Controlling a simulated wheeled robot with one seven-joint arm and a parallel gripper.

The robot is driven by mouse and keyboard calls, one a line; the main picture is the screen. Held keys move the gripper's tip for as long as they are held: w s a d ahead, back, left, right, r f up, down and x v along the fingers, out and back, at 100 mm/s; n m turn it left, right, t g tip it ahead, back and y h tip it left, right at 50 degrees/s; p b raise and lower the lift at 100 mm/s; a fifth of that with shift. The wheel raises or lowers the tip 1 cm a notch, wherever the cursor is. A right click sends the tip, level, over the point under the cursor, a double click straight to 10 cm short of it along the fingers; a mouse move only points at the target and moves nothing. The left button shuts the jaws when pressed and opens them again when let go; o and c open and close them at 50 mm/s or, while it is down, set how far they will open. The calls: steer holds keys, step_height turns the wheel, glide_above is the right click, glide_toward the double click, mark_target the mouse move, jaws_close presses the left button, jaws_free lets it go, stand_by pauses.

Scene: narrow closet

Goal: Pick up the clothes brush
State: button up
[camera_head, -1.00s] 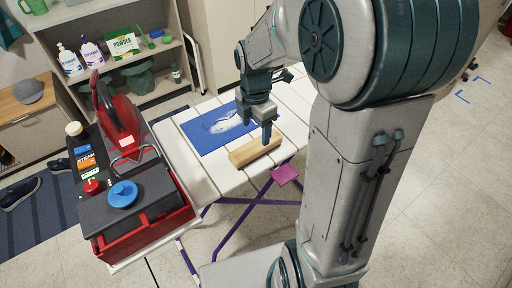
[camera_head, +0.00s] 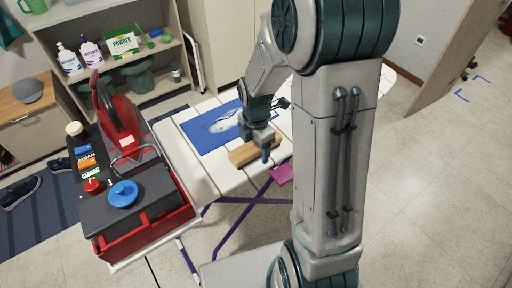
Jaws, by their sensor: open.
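The clothes brush (camera_head: 243,154) is a light wooden block lying on the white slatted board, near its front edge. My gripper (camera_head: 265,154) points down at the brush's right part and covers some of it. Its fingers are open, with a blue-grey fingertip showing in front of the wood. I cannot tell whether the fingers touch the brush. My arm hides the right part of the board.
A blue cloth with a white print (camera_head: 213,129) lies behind the brush. A red and black iron station (camera_head: 122,118), a bottle and a blue disc stand at left. A pink cloth (camera_head: 282,173) hangs at the board's front edge. Shelves (camera_head: 150,75) stand behind.

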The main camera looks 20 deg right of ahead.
steer(key=c, duration=1.1)
steer(key=shift+r, duration=0.15)
step_height(320, 180, up, 4)
steer(key=shift+w+f, duration=0.1)
steer(key=w+d+r, duration=0.5)
steer(key=w+r, duration=0.2)
steer(key=w, duration=0.3)
steer(key=shift+d+b, duration=0.25)
steer(key=shift+b, duration=0.2)
steer(key=shift+w, duration=0.1)
steer(key=shift+o, duration=0.7)
steer(key=shift+f, duration=0.1)
